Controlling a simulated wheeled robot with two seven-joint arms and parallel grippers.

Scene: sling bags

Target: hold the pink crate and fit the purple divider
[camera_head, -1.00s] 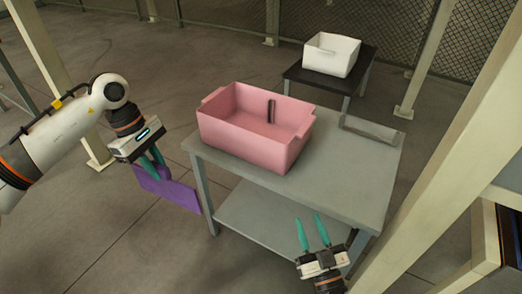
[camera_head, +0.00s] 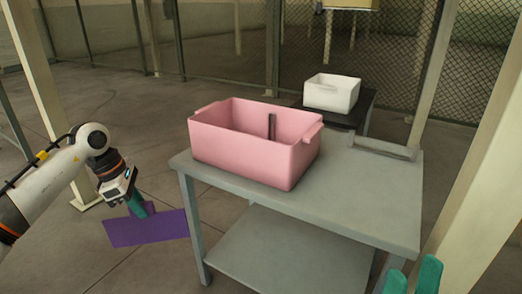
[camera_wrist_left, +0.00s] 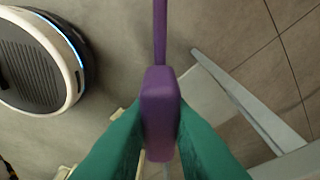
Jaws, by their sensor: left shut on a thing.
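The pink crate (camera_head: 240,160) stands upright on the grey table (camera_head: 370,200). A dark upright strip (camera_head: 271,127) shows on its inner far wall; most of its floor is hidden. My left gripper (camera_head: 139,208) is shut on the purple divider (camera_head: 150,230), which hangs left of the table, apart from the crate. In the left wrist view the divider (camera_wrist_left: 160,115) is pinched between the two teal fingers (camera_wrist_left: 160,140), seen edge-on. My right gripper (camera_head: 412,277) is open and empty at the lower right, cut off by the picture edge and apart from the crate.
A white bin (camera_head: 332,94) sits on a small dark table (camera_head: 367,110) behind. A grey raised bar (camera_head: 381,147) lies along the table's far right edge. A pale post (camera_head: 478,200) stands at the right. The tabletop right of the crate is clear.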

